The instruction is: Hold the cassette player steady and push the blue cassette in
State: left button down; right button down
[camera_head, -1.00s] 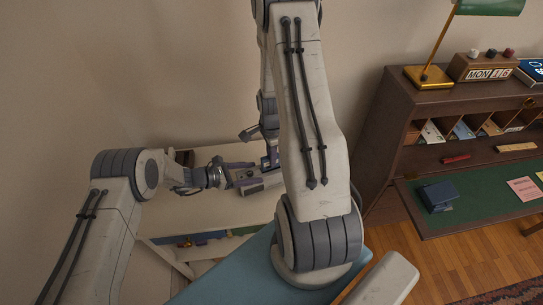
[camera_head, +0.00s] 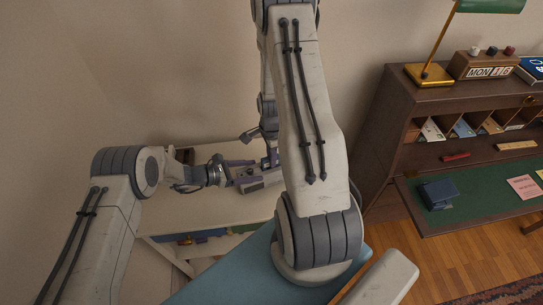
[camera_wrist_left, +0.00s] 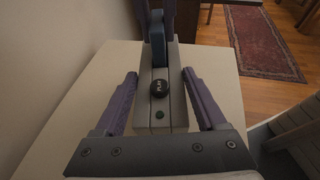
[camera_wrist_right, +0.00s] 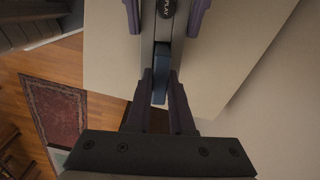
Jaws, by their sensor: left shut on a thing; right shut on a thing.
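My right gripper (camera_wrist_right: 160,78) is shut on the outer end of the blue cassette (camera_wrist_right: 160,88), facing my left gripper across the player. My right arm partly blocks the head view.
The white table (camera_head: 190,215) lies under both grippers, with shelves below its front edge. A dark desk (camera_head: 440,125) stands at the right with a lamp (camera_head: 432,72) and a navy box-like object (camera_head: 438,194). A wall stands behind the table.

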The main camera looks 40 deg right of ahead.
pick_arm(q)
jog(key=shift+s+a+f, duration=0.15)
jog(key=shift+f, duration=0.25)
pick_arm(e)
jog(key=shift+f, duration=0.75)
jog(key=c, duration=0.7)
grip_release()
notch_tip(320, 180, up, 10)
jog(key=shift+f, duration=0.2)
